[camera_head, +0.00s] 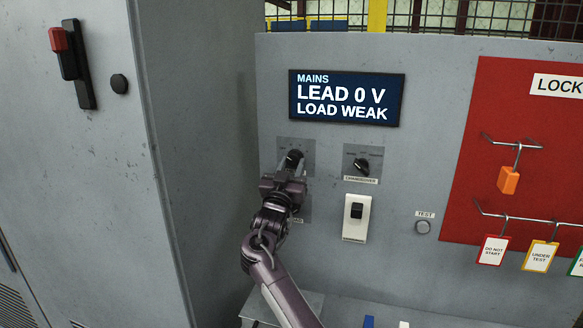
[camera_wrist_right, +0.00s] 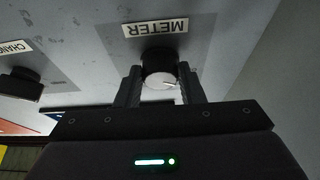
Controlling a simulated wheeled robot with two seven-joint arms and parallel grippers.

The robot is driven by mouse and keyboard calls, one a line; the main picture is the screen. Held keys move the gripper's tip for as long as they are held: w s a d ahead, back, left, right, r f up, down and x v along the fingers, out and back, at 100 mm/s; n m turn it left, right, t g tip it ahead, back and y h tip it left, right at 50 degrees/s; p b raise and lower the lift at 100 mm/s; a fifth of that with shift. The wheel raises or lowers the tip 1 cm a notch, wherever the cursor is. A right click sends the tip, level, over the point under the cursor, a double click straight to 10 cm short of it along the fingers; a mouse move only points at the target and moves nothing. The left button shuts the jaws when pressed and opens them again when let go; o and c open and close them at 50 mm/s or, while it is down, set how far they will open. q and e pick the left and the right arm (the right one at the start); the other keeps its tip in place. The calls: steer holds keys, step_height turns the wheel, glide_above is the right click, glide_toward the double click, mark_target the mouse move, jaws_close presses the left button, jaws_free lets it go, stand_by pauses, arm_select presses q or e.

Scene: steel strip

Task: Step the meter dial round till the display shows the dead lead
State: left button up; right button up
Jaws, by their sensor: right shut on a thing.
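In the head view my right gripper (camera_head: 291,170) reaches up to the panel and covers part of the dial (camera_head: 294,156). The display (camera_head: 346,98) reads MAINS, LEAD 0 V, LOAD WEAK. My left gripper is not in view.
A changeover knob (camera_head: 361,165) sits right of the dial, with a white rocker switch (camera_head: 355,217) below it and a TEST button (camera_head: 423,227) further right. A red lockout board (camera_head: 500,130) holds an orange padlock (camera_head: 509,180) and tags. A grey cabinet (camera_head: 150,200) stands left.

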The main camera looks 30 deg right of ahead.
steer(key=shift+f+m+b, duration=0.2)
steer(key=shift+m+b, duration=0.2)
steer(key=shift+b, duration=0.25)
steer(key=m+g+b, duration=0.1)
steer(key=m+b, duration=0.1)
steer(key=b, duration=0.1)
steer(key=m+g+h+b, duration=0.1)
steer(key=m+b, duration=0.1)
steer(key=b, duration=0.1)
steer(key=m+g+b, duration=0.1)
steer(key=m+b, duration=0.1)
steer(key=m, duration=0.1)
steer(key=shift+w+a+h+b, duration=0.25)
steer(key=shift+h+b, duration=0.15)
steer(key=shift+r+m+g+b, duration=0.25)
steer(key=shift+m+g+b, duration=0.8)
steer(key=shift+m, duration=0.55)
steer(key=o, duration=1)
steer(key=shift+r, duration=0.1)
